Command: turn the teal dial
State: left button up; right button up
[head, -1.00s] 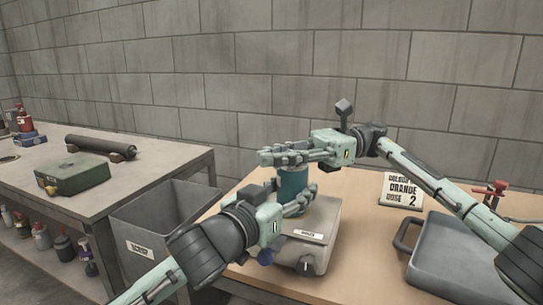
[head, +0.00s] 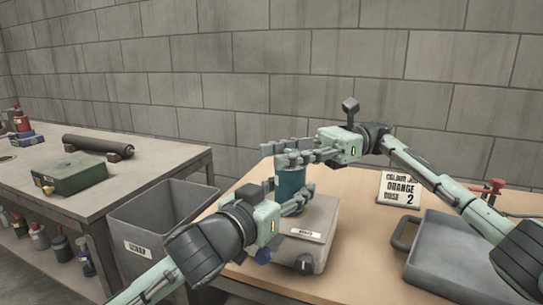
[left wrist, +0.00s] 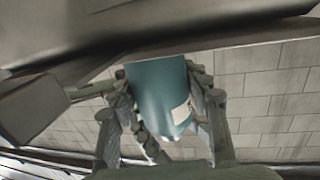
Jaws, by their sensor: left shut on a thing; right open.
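A teal cylinder (head: 291,182) stands upright on a grey box-shaped unit (head: 318,222) on the wooden table; it is the teal part that fits the dial. My left gripper (head: 297,203) is shut on its lower part from the front left. The left wrist view shows the teal cylinder (left wrist: 158,92), with a pale label, between the two fingers. My right gripper (head: 287,153) is open just above the cylinder's top, and its fingers hide the top edge. Whether they touch it, I cannot tell. The unit has a small dark knob (head: 304,267) on its front.
A sign (head: 400,190) reading orange and 2 stands behind a grey case (head: 470,255) on the right. A grey bin (head: 157,222) stands between the tables. The left table (head: 120,178) holds a green box (head: 75,174) and a dark roller (head: 98,146).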

jog(key=v, duration=0.5)
jog(key=shift+d, duration=0.15)
pick_arm(q)
jog(key=o, duration=1.4)
jog(key=shift+c, duration=0.2)
